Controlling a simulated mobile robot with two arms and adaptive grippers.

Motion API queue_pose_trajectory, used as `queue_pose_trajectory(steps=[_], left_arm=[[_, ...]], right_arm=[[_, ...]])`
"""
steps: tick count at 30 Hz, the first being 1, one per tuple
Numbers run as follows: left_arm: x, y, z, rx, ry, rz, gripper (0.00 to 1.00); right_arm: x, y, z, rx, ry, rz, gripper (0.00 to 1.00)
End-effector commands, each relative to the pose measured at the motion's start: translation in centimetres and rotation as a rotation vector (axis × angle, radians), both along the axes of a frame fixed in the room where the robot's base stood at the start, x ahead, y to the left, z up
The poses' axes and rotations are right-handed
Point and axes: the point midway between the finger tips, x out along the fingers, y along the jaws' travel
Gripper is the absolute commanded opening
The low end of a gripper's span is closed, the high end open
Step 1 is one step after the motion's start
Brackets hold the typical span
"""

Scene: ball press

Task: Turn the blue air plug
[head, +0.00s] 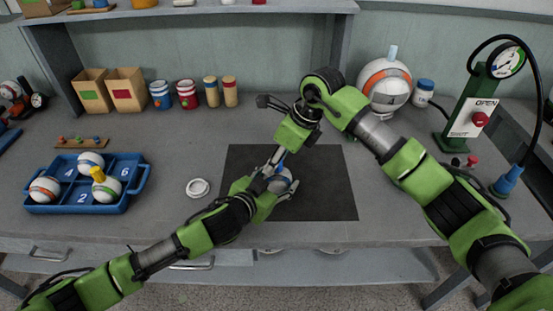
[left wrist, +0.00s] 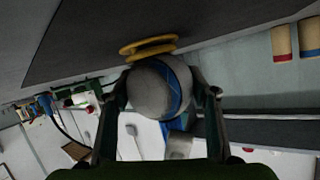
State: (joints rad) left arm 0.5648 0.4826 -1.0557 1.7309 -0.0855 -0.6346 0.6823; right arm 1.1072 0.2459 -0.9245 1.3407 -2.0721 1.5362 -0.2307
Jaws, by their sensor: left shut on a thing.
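A grey-white ball (head: 280,181) with a blue band is over the dark mat (head: 327,190). It also shows in the left wrist view (left wrist: 150,90), between both fingers. My left gripper (head: 278,187) is shut on this ball from the front left. A small blue piece, apparently the blue air plug (head: 281,164), shows at the ball's top. My right gripper (head: 274,166) comes down from above, with its fingertips at the blue piece. Whether its fingers are shut on it is hidden. A yellow ring (left wrist: 148,46) shows beside the ball in the left wrist view.
A blue tray (head: 139,190) with several balls stands at the left. A white ring (head: 197,188) lies left of the mat. A green pump stand with a gauge (head: 508,61) and a large ball (head: 386,87) stand at the right. The mat's right part is clear.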

Motion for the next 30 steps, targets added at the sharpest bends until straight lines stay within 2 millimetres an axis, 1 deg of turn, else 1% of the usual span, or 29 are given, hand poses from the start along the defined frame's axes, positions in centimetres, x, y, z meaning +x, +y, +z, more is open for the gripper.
queue_pose_trajectory(steps=[1,2,3,4,10,19,28,29,30], left_arm=[[0.02,-0.01,0.05,-0.001,-0.001,0.0,0.31],[0.01,-0.02,0.05,-0.001,-0.001,0.0,0.31],[0.01,-0.02,0.05,-0.001,-0.001,0.0,0.31],[0.01,-0.02,0.05,-0.001,-0.001,0.0,0.31],[0.01,-0.02,0.05,-0.001,-0.001,0.0,0.31],[0.01,0.0,0.03,-0.001,-0.001,0.0,0.31],[0.02,0.02,0.0,0.0,0.0,0.001,0.31],[0.02,0.02,-0.01,0.0,0.0,0.001,0.31],[0.02,0.02,-0.01,0.0,0.0,0.001,0.31]], right_arm=[[0.0,0.0,0.01,0.0,0.0,0.0,0.22],[-0.01,0.0,0.01,0.0,0.0,0.0,0.15],[-0.01,0.0,0.02,0.0,0.0,0.0,0.04],[-0.02,-0.01,0.01,0.0,0.0,0.0,0.0],[-0.01,-0.04,0.04,-0.001,0.0,-0.014,0.0],[0.02,-0.05,0.07,-0.002,-0.002,-0.151,0.0],[0.0,-0.02,0.06,0.0,-0.001,-0.159,0.0],[0.0,-0.02,0.06,0.0,-0.001,-0.159,0.26],[0.0,-0.02,0.06,-0.001,-0.002,-0.158,0.35]])
